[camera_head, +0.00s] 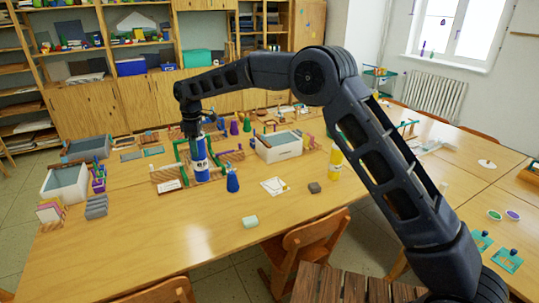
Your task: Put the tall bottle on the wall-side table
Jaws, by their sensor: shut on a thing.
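My gripper (194,132) points down over the large wooden table (150,235) and is shut on the top of a tall blue bottle (201,170) with a white label. The bottle is upright among green and wooden pieces; I cannot tell if its base touches the table. A yellow bottle (335,162) stands apart to the right, partly beside my arm. Another table surface (470,150) lies at the right, towards the window wall. I cannot tell for certain which table is the wall-side one.
A white bin (279,149) stands right of the bottle, and a blue cone-shaped item (232,181) is close to it. Grey-white bins (66,183) stand at the left. Chairs (305,250) are at the near edge. The table's front left is mostly clear. Shelves (90,100) line the back.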

